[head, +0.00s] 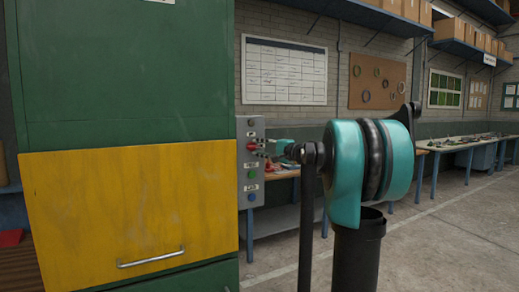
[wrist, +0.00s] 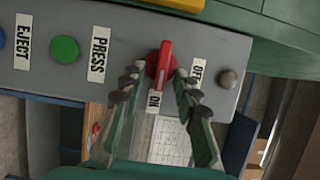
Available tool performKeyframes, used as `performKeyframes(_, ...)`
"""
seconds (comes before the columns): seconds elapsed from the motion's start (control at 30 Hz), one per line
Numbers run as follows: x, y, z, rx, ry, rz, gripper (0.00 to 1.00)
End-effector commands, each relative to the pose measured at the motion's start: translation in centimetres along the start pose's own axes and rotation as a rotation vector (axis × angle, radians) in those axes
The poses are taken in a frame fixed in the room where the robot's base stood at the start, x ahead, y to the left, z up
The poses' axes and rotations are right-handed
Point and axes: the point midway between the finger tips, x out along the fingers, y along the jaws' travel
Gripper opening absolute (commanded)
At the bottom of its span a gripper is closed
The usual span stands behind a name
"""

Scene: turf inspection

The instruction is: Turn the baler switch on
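The baler switch (wrist: 161,64) is a red rotary knob with a bar handle on the grey control box (wrist: 120,35). In the wrist view its bar runs nearly upright, with its lower end towards the ON label (wrist: 153,102); I cannot tell which end is the pointer. The OFF label (wrist: 197,73) is to its right. My gripper (wrist: 158,77) is open, one finger on either side of the knob; contact is not clear. In the head view, my gripper (head: 272,149) reaches the front of the box (head: 242,128) at the red switch (head: 252,146), partly hidden by my arm.
A green button (wrist: 65,49) marked PRESS and a blue EJECT button are beside the switch; a grey knob (wrist: 228,78) is on the other side. The green baler (head: 120,70) with a yellow door (head: 130,205) stands left. Workbenches (head: 460,143) line the wall; the right floor is clear.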

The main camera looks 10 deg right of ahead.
Motion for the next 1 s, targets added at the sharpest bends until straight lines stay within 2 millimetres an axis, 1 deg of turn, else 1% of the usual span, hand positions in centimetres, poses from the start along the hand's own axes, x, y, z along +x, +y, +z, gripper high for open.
performKeyframes(0.13, -0.6, 0.0, 0.0, 0.0, 0.001, 0.0, 0.31)
performKeyframes(0.23, -1.8, 0.0, -0.1, 0.0, 0.003, 0.0, 0.31)
performKeyframes(0.37, -4.3, 0.0, -0.2, 0.0, 0.005, 0.0, 0.31)
performKeyframes(0.5, -7.2, 0.0, -0.1, 0.0, 0.004, 0.0, 0.31)
performKeyframes(0.6, -9.1, 0.0, -0.1, 0.0, 0.003, 0.0, 0.31)
performKeyframes(0.7, -10.5, 0.0, -0.1, 0.0, 0.002, 0.0, 0.31)
performKeyframes(0.83, -11.6, 0.0, 0.0, 0.0, 0.0, 0.0, 0.31)
performKeyframes(1.0, -12.0, 0.0, 0.0, 0.0, 0.0, 0.0, 0.31)
